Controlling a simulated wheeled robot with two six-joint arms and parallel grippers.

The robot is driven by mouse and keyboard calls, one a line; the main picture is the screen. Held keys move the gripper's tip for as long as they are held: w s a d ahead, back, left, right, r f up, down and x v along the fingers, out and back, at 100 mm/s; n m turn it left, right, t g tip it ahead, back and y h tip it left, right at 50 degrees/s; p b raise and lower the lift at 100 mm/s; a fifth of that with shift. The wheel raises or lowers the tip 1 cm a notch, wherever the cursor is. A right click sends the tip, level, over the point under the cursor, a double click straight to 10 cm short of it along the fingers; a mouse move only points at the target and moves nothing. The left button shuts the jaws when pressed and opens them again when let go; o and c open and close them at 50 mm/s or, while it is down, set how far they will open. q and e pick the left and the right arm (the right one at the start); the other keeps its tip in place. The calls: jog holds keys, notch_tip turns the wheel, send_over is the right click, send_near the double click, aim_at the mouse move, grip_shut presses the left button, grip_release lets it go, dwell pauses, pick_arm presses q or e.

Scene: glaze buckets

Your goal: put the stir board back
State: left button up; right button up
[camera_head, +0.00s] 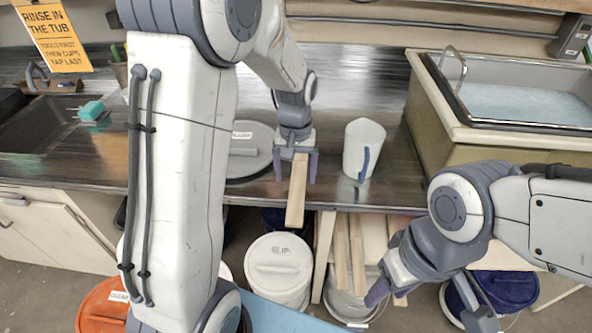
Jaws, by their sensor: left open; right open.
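A pale wooden stir board (296,199) shows at my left gripper (296,174), at the bench's front edge. Its top is between the two fingers, which stand apart, and its lower end reaches past the edge. I cannot tell whether the fingers touch it or what supports it. My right gripper (428,304) is open and low in front of the bench, with no object visible between its fingers. More pale boards (341,253) stand below the bench, at a white bucket (348,305) partly hidden by my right gripper.
A white lidded bucket (279,264), an orange bucket (100,307) and a blue-lidded one (508,288) stand below the bench. On the bench are a white jug (363,148), a grey lid (247,155) and a tub of pale liquid (428,95). A sink lies left.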

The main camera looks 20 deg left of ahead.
pick_arm(q)
jog(key=s+d+r+m, duration=0.2)
jog(key=s+d+m, duration=0.1)
jog(key=s, duration=0.5)
jog(key=s+d+r+m, duration=0.2)
jog(key=s+d+m, duration=0.2)
jog(key=s+d, duration=0.2)
jog(key=s+d+r+m+h, duration=0.1)
jog(key=s+d+r+m, duration=0.1)
jog(key=s+d, duration=0.3)
jog(key=s+m, duration=0.1)
jog(key=s, duration=0.3)
jog(key=shift+s+m, duration=0.3)
jog(key=shift+s, duration=0.05)
jog(key=shift+d, duration=0.1)
